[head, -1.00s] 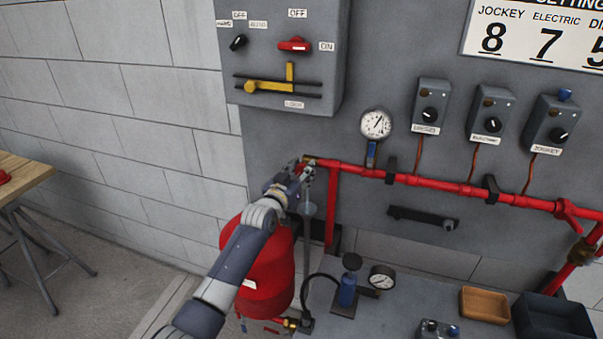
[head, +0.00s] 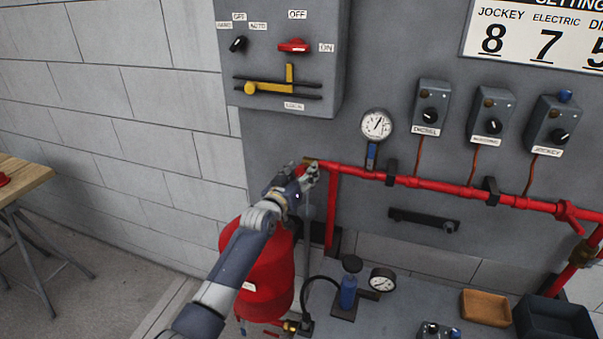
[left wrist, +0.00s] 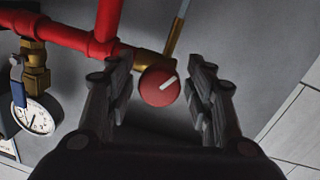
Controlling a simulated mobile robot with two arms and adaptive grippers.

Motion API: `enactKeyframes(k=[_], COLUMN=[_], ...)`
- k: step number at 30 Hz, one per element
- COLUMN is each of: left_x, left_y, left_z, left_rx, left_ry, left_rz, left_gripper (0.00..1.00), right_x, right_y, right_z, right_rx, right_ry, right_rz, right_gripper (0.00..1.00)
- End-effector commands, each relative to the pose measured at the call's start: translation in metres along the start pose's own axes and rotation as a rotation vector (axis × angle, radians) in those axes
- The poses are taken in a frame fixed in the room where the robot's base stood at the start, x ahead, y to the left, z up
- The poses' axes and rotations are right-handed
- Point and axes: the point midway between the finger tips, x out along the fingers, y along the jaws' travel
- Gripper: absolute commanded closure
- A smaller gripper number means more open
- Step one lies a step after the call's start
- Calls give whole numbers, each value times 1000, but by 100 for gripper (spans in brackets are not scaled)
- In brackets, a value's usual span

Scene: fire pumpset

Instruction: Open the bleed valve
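The bleed valve shows in the left wrist view as a round red knob (left wrist: 159,86) with a white mark pointing up and right, on a brass fitting (left wrist: 128,52) at the end of the red pipe. My left gripper (left wrist: 161,84) is open, with one finger to each side of the knob and a gap on both sides. In the head view my left gripper (head: 311,174) is at the left end of the red pipe (head: 345,171). The knob is hidden there. My right gripper is not in view.
A pressure gauge (head: 376,124) with a blue-handled valve (head: 372,156) stands on the pipe just right of the gripper. A grey control box (head: 290,60) hangs above. A red tank (head: 268,285) stands below my left arm.

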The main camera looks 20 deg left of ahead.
Motion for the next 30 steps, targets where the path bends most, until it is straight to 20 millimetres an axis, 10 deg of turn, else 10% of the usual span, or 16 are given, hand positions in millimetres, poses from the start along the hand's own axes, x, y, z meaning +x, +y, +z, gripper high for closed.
enactKeyframes(k=[14,30], left_x=[-9,-90], left_y=[0,0], left_z=[0,1], left_rx=[0,1], left_ry=[1,0], left_rz=[0,0], left_gripper=[48,48], right_x=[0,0], right_y=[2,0], right_z=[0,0], right_rx=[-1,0], right_ry=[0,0], right_rz=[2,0], right_gripper=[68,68])
